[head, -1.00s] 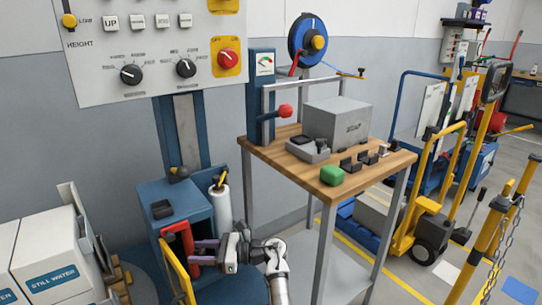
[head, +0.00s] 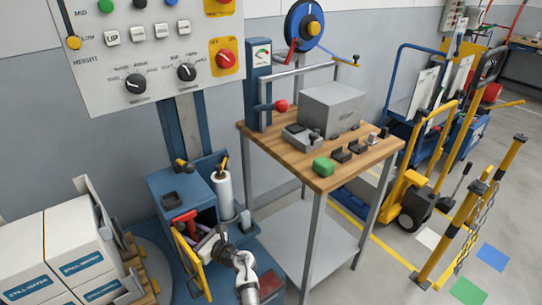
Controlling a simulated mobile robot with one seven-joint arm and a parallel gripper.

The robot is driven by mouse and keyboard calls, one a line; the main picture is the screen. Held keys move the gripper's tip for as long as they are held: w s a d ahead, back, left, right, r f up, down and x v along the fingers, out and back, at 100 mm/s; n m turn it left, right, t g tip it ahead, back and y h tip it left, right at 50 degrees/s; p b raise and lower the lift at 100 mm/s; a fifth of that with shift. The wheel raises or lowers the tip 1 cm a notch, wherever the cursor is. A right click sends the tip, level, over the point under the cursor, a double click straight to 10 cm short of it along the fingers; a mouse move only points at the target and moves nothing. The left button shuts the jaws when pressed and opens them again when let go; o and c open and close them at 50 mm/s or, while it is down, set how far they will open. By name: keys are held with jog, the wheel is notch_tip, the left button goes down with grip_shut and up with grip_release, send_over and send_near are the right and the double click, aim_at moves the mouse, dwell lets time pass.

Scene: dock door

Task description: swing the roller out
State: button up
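The blue wrapper carriage (head: 168,184) stands below the control panel, with a white film roll (head: 224,196) upright on its right side. At its front are a red bracket (head: 184,218) and a yellow frame (head: 187,262) beside a dark opening. I cannot tell clearly which part is the roller; it may be inside or behind the yellow frame. My gripper (head: 204,243) is at this opening, just right of the yellow frame and below the red bracket.
White water cartons (head: 72,245) stand on the left, near the carriage. A wood-topped table (head: 268,146) with a grey box (head: 332,108) and a green object (head: 323,167) stands on the right. A yellow post with chain (head: 480,195) and open floor lie farther right.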

jog(key=b+v, duration=0.3)
jog(key=v, duration=1.1)
jog(key=w+d+r+m+t+h, duration=0.2)
jog(key=d+r+m+t+h, duration=0.2)
jog(key=r+m, duration=0.4)
jog(key=w+d+r+m+t+h, duration=0.2)
jog(key=d+r+m+t+h, duration=0.2)
jog(key=r+m+t, duration=0.2)
jog(key=w+d+r+m+t+h, duration=0.3)
jog(key=d+r+m+t+h, duration=0.1)
jog(key=r+m, duration=0.6)
notch_tip(320, 180, up, 2)
jog(key=shift+d+r+t, duration=0.1)
jog(key=shift+d+t, duration=0.5)
jog(key=shift+w, duration=0.1)
